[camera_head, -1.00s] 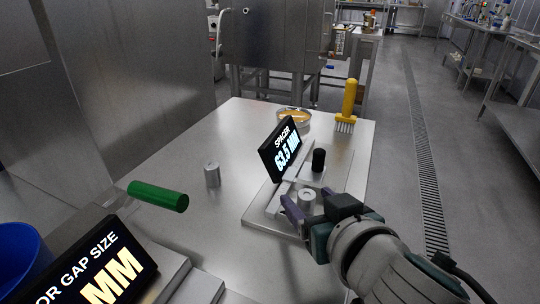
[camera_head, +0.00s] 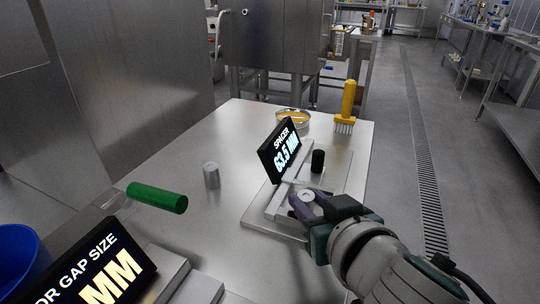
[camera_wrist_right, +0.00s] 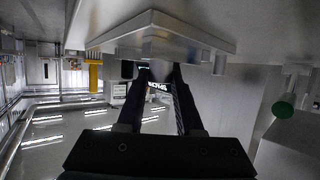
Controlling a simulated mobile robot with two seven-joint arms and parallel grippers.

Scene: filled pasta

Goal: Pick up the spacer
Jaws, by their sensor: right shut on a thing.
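The spacer is a short silver cylinder with a small hole in its top (camera_head: 306,195). It sits at the front of the gauge stand, by the display reading "SPACER 63.5 MM" (camera_head: 281,149). My right gripper (camera_head: 304,205) comes in from the lower right and is shut on the spacer, its purple-tinted fingers hiding most of the side. I cannot tell whether the spacer is clear of the stand's plate (camera_head: 255,221). In the right wrist view the two dark fingers (camera_wrist_right: 158,75) reach up to the plate, which appears upside down. My left gripper is not in view.
Another silver cylinder (camera_head: 211,175) stands on the table (camera_head: 240,130) to the left. A black knob (camera_head: 318,160), a yellow brush (camera_head: 347,105) and a round dish (camera_head: 293,115) are farther back. A green handle (camera_head: 157,196) and the gap-size display (camera_head: 98,268) are front left.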

